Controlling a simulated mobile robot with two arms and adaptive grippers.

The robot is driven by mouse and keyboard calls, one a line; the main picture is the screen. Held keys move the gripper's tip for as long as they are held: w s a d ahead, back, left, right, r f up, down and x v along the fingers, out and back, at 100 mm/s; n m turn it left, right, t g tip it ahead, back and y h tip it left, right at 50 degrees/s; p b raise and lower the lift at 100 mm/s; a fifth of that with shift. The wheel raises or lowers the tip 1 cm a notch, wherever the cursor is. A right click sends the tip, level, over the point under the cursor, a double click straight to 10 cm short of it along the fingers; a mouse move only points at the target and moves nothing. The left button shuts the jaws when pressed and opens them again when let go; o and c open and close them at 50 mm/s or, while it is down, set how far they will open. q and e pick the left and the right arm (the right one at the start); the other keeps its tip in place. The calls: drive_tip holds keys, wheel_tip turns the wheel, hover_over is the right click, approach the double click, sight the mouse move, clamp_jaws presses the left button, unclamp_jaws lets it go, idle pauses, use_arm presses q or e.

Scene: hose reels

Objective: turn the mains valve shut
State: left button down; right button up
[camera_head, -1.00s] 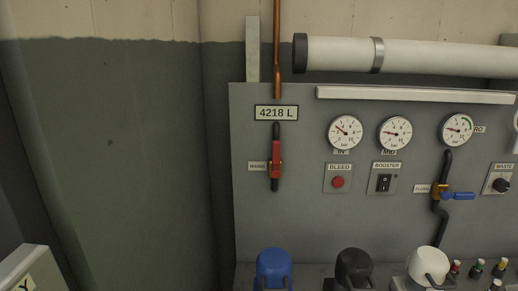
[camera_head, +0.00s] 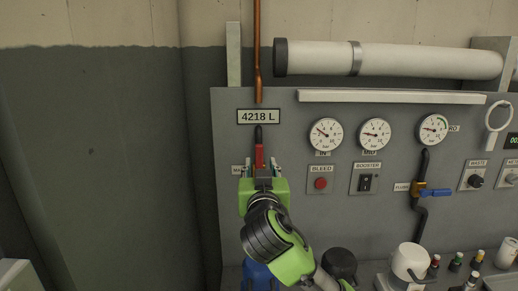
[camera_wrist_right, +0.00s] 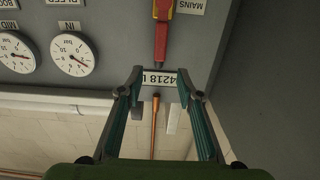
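The mains valve's red handle (camera_head: 259,155) stands upright along the dark vertical pipe, under the 4218 L display (camera_head: 259,117), in the head view. My right gripper (camera_head: 262,168) is in front of the valve and hides its brass body and much of the MAINS label. In the wrist view, which is upside down, the red handle (camera_wrist_right: 161,38) lies beyond the open fingertips of my right gripper (camera_wrist_right: 160,74), roughly in line with the gap between them. The gap is empty and no contact shows. My left gripper is not in view.
A blue cap, a dark cap (camera_head: 340,262) and a white mug-like object (camera_head: 409,262) stand below. The wall left is clear.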

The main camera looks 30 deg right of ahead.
sight(259, 150)
drive_tip(key=p+x, duration=0.3)
drive_tip(key=x, duration=0.7)
drive_tip(key=shift+w+d, duration=0.2)
drive_tip(key=shift+w, duration=0.1)
drive_tip(key=shift+w+d+f+p, duration=0.1)
drive_tip(key=shift+w+d+p, duration=0.2)
drive_tip(key=shift+w, duration=0.2)
clamp_jaws()
